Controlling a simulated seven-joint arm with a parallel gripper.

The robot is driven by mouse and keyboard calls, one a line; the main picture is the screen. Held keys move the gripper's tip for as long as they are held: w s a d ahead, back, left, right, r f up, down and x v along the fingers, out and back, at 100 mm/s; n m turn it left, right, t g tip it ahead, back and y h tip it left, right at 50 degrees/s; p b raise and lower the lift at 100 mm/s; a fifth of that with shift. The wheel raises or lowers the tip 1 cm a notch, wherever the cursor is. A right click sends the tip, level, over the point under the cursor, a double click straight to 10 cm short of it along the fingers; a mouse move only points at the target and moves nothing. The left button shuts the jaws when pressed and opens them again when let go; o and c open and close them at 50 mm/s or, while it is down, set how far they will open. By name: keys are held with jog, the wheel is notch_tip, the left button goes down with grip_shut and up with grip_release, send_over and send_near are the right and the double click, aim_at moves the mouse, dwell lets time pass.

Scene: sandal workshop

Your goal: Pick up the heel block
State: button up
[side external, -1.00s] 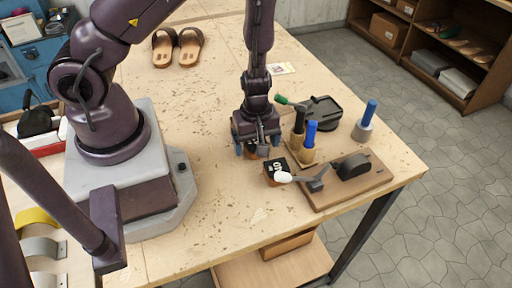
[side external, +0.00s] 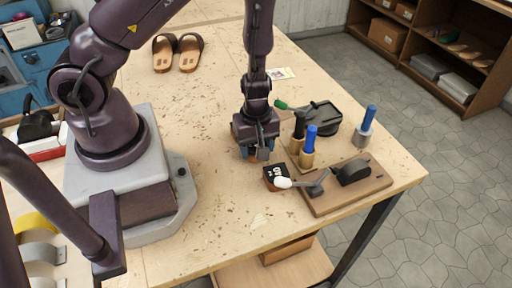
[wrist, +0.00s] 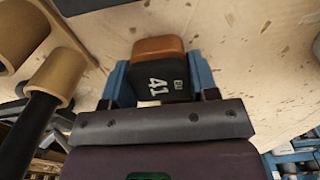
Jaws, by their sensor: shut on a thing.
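The heel block (wrist: 160,77) has a black face printed 41 EU and a brown side. In the wrist view it sits between the two blue fingers of my gripper (wrist: 160,82), which are shut on it. In the side view my gripper (side external: 256,154) points down close to the bench top and mostly hides the block. I cannot tell whether the block is clear of the bench. A second small block (side external: 274,172), black-topped with white print and brown sides, stands just in front of my gripper by the clamp's white tip.
A wooden board with a toggle clamp (side external: 325,200) lies at the front right. Blue-handled (side external: 308,146) and black-handled tools stand right of my gripper, with another blue-handled tool (side external: 366,122) farther right. Sandals (side external: 177,54) lie at the back. The bench left of my gripper is clear.

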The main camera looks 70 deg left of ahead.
notch_tip(320, 180, up, 8)
jog(key=shift+r, duration=0.4)
jog(key=shift+s+d+r+m, duration=0.1)
jog(key=shift+r+m, duration=0.1)
jog(key=shift+m, duration=0.2)
jog(key=shift+d+r+m, duration=0.1)
jog(key=shift+r+m, duration=0.05)
jog(key=shift+m, duration=0.65)
jog(key=w+r+m, duration=0.8)
jog(key=m, duration=0.7)
jog(key=s+f+n, duration=0.2)
jog(key=f+n, duration=0.1)
jog(key=n, duration=0.1)
jog(key=s+f+n, duration=0.3)
jog(key=n, duration=0.2)
jog(key=s+f+n, duration=0.3)
jog(key=n, duration=0.2)
jog(key=shift+f, duration=0.3)
jog(key=shift+s+f+n, duration=0.1)
jog(key=shift+f+n, duration=0.05)
jog(key=shift+n, duration=0.95)
jog(key=shift+a+f+n, duration=0.1)
jog(key=shift+a+n, duration=0.2)
jog(key=shift+n, duration=0.6)
notch_tip(320, 180, down, 3)
jog(key=shift+a+n, duration=0.1)
jog(key=shift+n, duration=0.2)
jog(key=shift+f, duration=2.45)
